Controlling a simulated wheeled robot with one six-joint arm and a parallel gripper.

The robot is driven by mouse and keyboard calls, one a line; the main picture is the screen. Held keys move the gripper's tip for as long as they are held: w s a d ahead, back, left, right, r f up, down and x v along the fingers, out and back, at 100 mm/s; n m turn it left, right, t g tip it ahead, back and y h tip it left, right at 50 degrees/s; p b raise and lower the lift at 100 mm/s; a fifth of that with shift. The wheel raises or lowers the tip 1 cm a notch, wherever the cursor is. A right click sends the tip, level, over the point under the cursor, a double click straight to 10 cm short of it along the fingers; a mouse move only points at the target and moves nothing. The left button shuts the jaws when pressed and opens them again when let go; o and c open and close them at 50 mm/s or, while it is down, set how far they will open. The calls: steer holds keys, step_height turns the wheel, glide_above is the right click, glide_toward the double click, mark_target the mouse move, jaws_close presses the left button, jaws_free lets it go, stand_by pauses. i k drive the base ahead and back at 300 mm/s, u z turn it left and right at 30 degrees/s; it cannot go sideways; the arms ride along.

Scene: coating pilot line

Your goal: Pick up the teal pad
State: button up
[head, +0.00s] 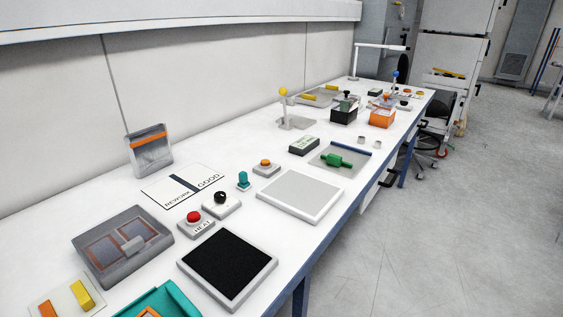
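A small teal object with a rounded grip on a wider base (243,181) stands upright on the white bench; it looks like the teal pad. It is right of the rework/good card and left of a small grey block with an orange button. Nothing covers it. A larger teal tray (182,295) is cut off at the bottom edge, with an orange-framed piece in it. My gripper is not in view.
Near the teal object are a black-knobbed block (221,205), a red HEAT button (194,220) and an orange-button block (266,168). A white-rimmed grey plate (302,195), black mat (229,268) and grey case (122,245) lie around. Open floor is right of the bench.

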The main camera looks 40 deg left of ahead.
mark_target(244, 185)
steer(key=i, duration=2.55)
steer(key=u, duration=4.1)
steer(key=i, duration=0.5)
